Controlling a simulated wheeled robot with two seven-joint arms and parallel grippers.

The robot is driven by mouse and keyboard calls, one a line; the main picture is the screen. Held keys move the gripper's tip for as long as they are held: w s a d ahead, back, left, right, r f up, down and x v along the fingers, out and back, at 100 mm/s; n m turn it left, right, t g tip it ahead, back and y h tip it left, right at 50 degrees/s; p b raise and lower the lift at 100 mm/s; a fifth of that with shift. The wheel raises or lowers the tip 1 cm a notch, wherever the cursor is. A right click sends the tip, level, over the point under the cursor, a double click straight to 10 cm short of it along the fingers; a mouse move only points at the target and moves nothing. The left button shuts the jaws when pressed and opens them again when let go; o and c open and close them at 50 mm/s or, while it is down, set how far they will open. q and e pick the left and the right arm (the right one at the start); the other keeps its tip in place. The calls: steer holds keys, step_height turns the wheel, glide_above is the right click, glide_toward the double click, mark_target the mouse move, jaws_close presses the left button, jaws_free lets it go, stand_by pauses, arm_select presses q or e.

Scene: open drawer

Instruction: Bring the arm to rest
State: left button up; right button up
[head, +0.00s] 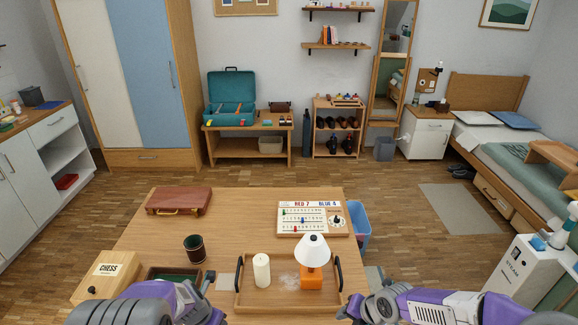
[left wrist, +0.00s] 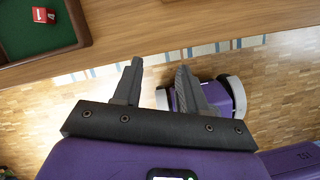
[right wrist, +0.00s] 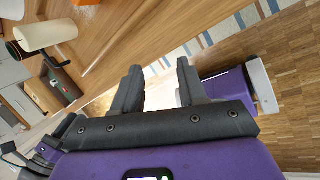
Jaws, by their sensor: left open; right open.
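My left gripper (head: 205,285) is at the near left edge of the wooden table in the head view, mostly hidden by its own arm. In the left wrist view (left wrist: 158,75) its two dark fingers are apart with nothing between them, over the floor just off the table edge. My right gripper (head: 352,307) is near the table's front right, beside the wooden tray (head: 245,300). In the right wrist view (right wrist: 160,72) its fingers are apart and empty, below the table edge in the picture. Neither gripper touches an object that I can see.
A green-lined dice tray (left wrist: 25,35) with red dice lies near my left gripper. The table's middle is clear.

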arm_select(q)
steer(key=s+f+m+g, duration=0.2)
steer(key=s+f+m, duration=0.7)
steer(key=f+m, duration=0.5)
steer(key=s+d+f+m+h, duration=0.3)
steer(key=s+d+f+m, duration=0.3)
steer(key=m, duration=0.9)
steer(key=s+d, duration=0.3)
steer(key=d, duration=0.1)
steer(key=shift+d+g, duration=0.25)
steer(key=shift+g, duration=0.15)
arm_select(e)
steer(key=s+a+f+m+g, duration=0.1)
steer(key=s+a+f+m, duration=0.2)
steer(key=s+f+m, duration=0.6)
steer(key=s+a+f+m+g, duration=0.2)
steer(key=s+f+m, duration=0.7)
steer(key=m, duration=1.5)
step_height(320, 180, down, 3)
steer(key=shift+s+a+r+y, duration=0.1)
steer(key=shift+s+a+y, duration=0.2)
steer(key=shift+a, duration=0.45)
